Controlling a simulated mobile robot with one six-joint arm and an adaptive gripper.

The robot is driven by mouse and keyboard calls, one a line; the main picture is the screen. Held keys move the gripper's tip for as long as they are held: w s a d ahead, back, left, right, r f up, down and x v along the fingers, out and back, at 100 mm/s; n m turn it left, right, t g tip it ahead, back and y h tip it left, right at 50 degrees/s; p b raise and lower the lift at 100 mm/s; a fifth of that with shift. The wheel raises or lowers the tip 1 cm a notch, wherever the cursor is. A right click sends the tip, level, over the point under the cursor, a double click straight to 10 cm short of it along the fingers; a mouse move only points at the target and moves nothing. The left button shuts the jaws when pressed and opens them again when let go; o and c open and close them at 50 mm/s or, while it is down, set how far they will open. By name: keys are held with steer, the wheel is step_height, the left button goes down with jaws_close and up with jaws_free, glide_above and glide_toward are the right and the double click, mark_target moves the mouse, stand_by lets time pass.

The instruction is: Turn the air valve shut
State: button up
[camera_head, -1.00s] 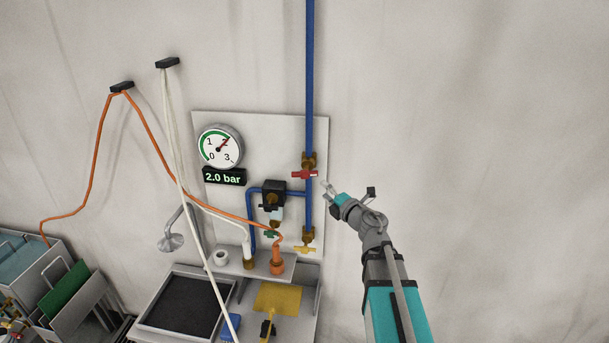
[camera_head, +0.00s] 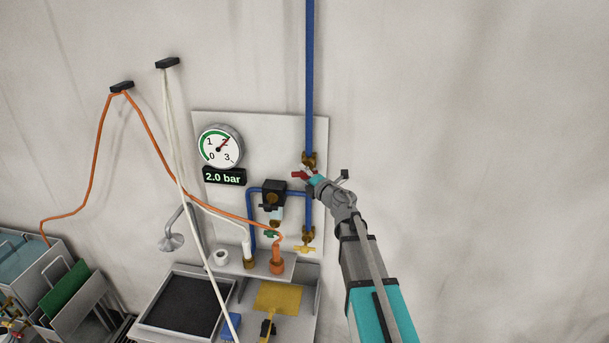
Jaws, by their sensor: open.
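The air valve is a brass body (camera_head: 309,158) on the vertical blue pipe, with a red handle (camera_head: 299,175) just below it. The handle lies roughly crosswise to the pipe, and its right part is hidden behind my gripper. My gripper (camera_head: 310,174) is open, its fingertips at the right part of the red handle. Whether the fingers touch the handle or stand around it, I cannot tell. The round gauge (camera_head: 221,147) has its needle near 2, and the display (camera_head: 224,177) below it reads 2.0 bar.
A black regulator (camera_head: 274,193) sits left of the pipe. A yellow-handled valve (camera_head: 305,249) and a green handle (camera_head: 271,233) are lower down. Orange (camera_head: 98,165) and white (camera_head: 178,165) hoses hang at the left. A tray (camera_head: 145,325) stands below. The wall at right is clear.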

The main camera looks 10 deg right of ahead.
jaws_close()
stand_by(0.3)
steer(key=shift+f+m+t+b, duration=0.15)
steer(key=shift+m+t+b, duration=0.2)
steer(key=shift+b, duration=0.4)
steer(key=shift+r+m+t+b, duration=0.2)
steer(key=shift+m+t+b, duration=0.15)
steer(key=shift+m, duration=0.1)
jaws_free()
steer(key=shift+r+n+g+p, duration=0.1)
steer(key=shift+n+g+p, duration=0.35)
steer(key=shift+p, duration=0.25)
